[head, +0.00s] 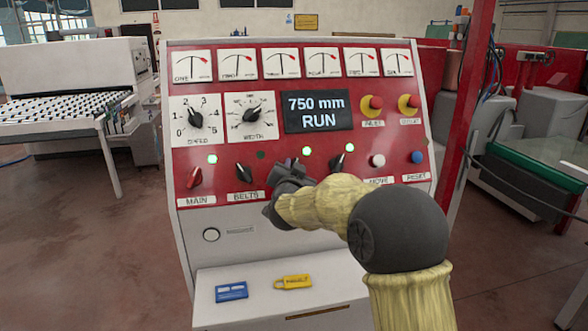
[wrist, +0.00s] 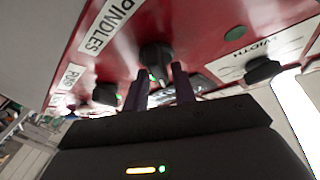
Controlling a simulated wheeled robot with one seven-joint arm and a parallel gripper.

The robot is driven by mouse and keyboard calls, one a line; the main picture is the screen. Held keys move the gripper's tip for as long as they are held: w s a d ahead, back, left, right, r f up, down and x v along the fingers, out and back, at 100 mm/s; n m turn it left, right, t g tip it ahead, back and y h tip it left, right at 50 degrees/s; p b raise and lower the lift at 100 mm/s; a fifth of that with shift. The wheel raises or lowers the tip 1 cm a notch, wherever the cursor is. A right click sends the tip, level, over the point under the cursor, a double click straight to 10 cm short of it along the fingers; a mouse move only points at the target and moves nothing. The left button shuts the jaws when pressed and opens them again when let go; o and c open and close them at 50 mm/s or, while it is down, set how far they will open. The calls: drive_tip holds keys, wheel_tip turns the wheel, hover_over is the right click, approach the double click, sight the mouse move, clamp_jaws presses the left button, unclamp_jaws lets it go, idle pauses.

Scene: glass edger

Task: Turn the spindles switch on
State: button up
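The red control panel carries a row of switches. The spindles switch (wrist: 155,54) is a black knob beside the partly cut-off "SPINDLES" label (wrist: 101,24) in the wrist view. My gripper (wrist: 158,72) is right at this knob, its two dark fingers parted with a gap between them. Contact with the knob cannot be made out. In the head view my gripper (head: 288,172) hides most of the knob and its label, so its angle is unclear. The green lamp (head: 308,151) above this position is lit. The display (head: 318,111) reads "750 mm RUN".
Neighbouring switches are the belts knob (head: 244,173), its lamp (head: 261,155) dark, and the pump knob (wrist: 105,93), its lamp lit. The red main switch (head: 194,177) is further left. White (head: 377,161) and blue (head: 416,157) buttons are right. A yellow padlock (head: 293,282) lies on the lower ledge.

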drive_tip(key=shift+o, duration=0.5)
drive_tip(key=s+b, duration=0.4)
drive_tip(key=s, duration=1.3)
drive_tip(key=shift+s, duration=0.2)
